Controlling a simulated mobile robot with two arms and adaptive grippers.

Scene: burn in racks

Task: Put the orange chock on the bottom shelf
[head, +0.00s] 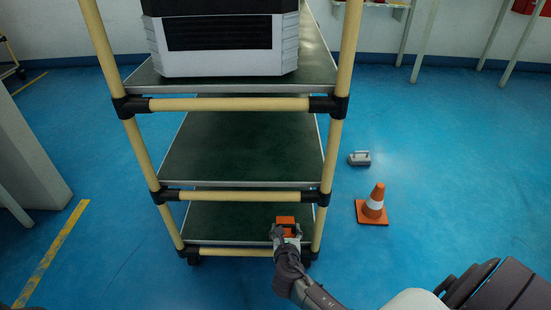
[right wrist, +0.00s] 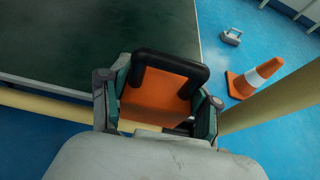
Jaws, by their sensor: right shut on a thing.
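The orange chock (head: 286,221) is a small orange block at the front right of the rack's bottom shelf (head: 215,222). In the right wrist view the chock (right wrist: 155,98) shows a black handle or bar around its far side. My right gripper (head: 285,231) is shut on the chock, with a finger on each side of it in the right wrist view (right wrist: 158,105). The gripper reaches in over the front rail. I cannot tell whether the chock touches the shelf surface. My left gripper is not in view.
The rack has yellow posts with black joints, a middle shelf (head: 240,150) and a top shelf bearing a large grey and black unit (head: 220,38). A traffic cone (head: 373,205) and a grey object (head: 359,158) stand on the blue floor to the right. The bottom shelf's left part looks clear.

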